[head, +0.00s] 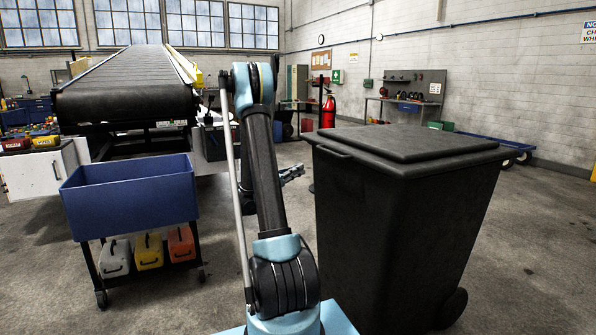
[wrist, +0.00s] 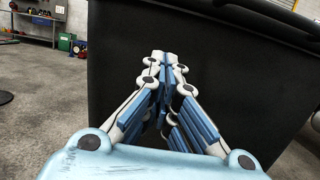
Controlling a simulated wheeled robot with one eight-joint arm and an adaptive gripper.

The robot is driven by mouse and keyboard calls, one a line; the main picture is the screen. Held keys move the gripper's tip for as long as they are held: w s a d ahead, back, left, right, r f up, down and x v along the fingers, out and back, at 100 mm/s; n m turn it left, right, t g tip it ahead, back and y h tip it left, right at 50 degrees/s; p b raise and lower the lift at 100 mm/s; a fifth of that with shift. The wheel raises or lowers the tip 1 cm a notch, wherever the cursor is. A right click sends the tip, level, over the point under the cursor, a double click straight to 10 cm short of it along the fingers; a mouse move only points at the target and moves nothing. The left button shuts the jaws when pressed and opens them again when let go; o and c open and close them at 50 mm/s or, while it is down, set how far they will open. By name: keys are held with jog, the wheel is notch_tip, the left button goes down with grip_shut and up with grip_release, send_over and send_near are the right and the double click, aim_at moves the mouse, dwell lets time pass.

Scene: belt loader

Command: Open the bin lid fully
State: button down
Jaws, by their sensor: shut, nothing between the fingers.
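The black bin (head: 395,240) stands to the right of my arm in the head view, with wheels at its lower right. Its lid (head: 410,143) is down on top and looks closed. In the wrist view the bin's dark wall (wrist: 225,70) fills most of the picture, with the overhanging rim (wrist: 270,18) at the upper right. My gripper (wrist: 163,58) is shut and empty, its fingertips together in front of the bin wall, below the rim. I cannot tell whether the tips touch the wall. In the head view my gripper (head: 292,173) shows small, left of the bin, partly hidden by my arm.
A blue cart (head: 130,195) with several jugs below stands at left. Behind it is a belt loader (head: 125,90). A red fire extinguisher (head: 328,110) stands behind the bin. A workbench (head: 405,102) is at the back wall. The floor right of the bin is clear.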

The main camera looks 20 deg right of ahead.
jog(key=x, duration=0.7)
jog(key=shift+d, duration=0.3)
notch_tip(320, 180, up, 2)
jog(key=shift+r, duration=1.1)
jog(key=shift+r, duration=0.1)
